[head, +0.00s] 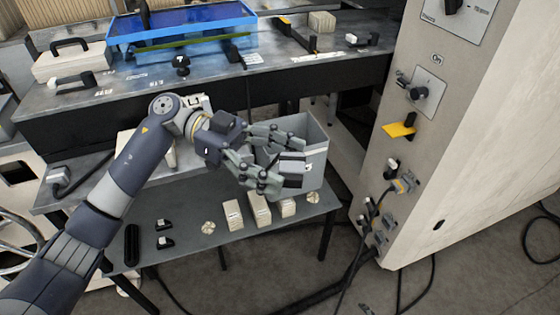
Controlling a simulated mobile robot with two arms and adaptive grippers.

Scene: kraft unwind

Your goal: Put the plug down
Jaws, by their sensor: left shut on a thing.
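My left gripper (291,169) reaches in from the left and is over the right part of the lower bench shelf (190,233), in front of the grey bin (313,135). Its fingers are shut on a small greyish thing, which I take to be the plug. The fingers and the similarly grey bin behind make its outline hard to tell. I cannot tell whether it touches the bin. My right gripper is not in view.
White blocks (259,209), round pieces and small black parts stand along the shelf's front. A tall cabinet (450,140) with a yellow handle (399,130) and plugged-in connectors (402,185) is at right. A blue tray (185,32) is on the upper bench. Cables lie on the floor.

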